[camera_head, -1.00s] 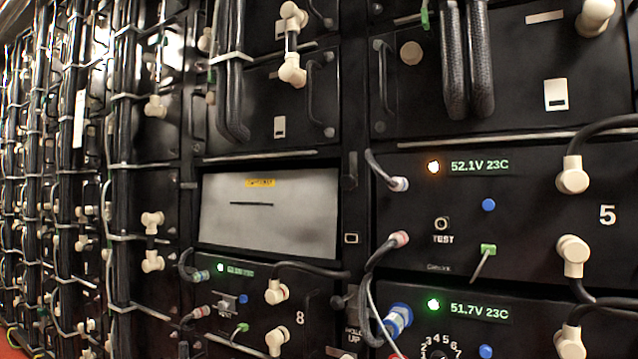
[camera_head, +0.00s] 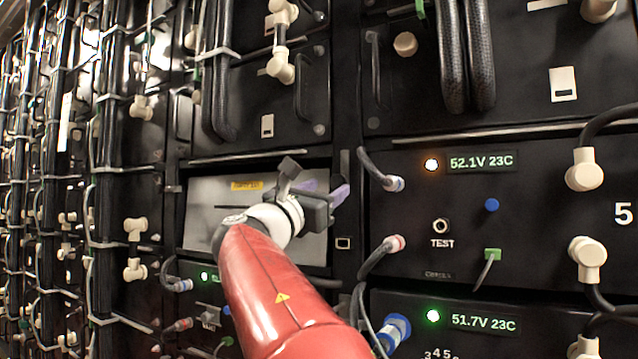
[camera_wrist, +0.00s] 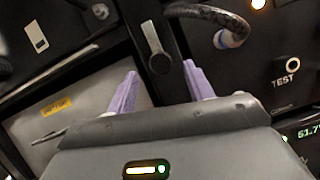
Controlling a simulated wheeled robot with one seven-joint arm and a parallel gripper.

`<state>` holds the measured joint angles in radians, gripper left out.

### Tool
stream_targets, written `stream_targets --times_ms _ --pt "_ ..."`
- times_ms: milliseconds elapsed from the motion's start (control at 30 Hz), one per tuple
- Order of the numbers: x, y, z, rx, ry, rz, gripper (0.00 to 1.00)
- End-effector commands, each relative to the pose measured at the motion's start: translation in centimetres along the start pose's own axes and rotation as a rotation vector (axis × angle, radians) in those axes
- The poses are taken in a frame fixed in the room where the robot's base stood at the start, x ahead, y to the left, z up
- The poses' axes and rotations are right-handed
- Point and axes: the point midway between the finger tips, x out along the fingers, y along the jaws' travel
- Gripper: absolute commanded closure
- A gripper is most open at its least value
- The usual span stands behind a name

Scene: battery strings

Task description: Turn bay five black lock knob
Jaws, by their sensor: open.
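Bay five (camera_head: 520,230) is the black panel at the right in the head view, marked with a white "5". A dark lock knob (camera_head: 345,163), shaped like a short lever, sits on the post at its left edge. In the wrist view the knob (camera_wrist: 157,48) stands out lengthwise, roughly between the lines of the two fingers. My gripper (camera_head: 327,191) is open and empty, with purple fingers, just left of and below the knob in the head view. In the wrist view my gripper (camera_wrist: 161,71) has its fingertips short of the knob; contact cannot be seen.
A grey cable plug (camera_head: 394,183) and a red-ringed plug (camera_head: 395,243) sit close right of the post, with hanging cables. An open bay with a pale plate (camera_head: 215,215) lies behind my arm. Bay five's orange light (camera_head: 432,165) is lit.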

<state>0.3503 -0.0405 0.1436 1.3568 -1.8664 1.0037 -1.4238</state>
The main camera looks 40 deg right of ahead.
Motion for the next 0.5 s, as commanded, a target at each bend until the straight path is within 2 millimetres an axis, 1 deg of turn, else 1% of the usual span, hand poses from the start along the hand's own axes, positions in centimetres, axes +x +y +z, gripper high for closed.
stream_targets --times_ms 33,200,333,500 --pt "1.1 0.0 0.1 -0.001 0.001 -0.003 0.48" --pt "3.7 0.0 0.1 0.001 0.001 -0.001 0.48" --pt "4.9 0.0 0.0 0.002 0.002 0.0 0.48" --pt "5.4 0.0 0.0 0.004 0.002 0.001 0.48"
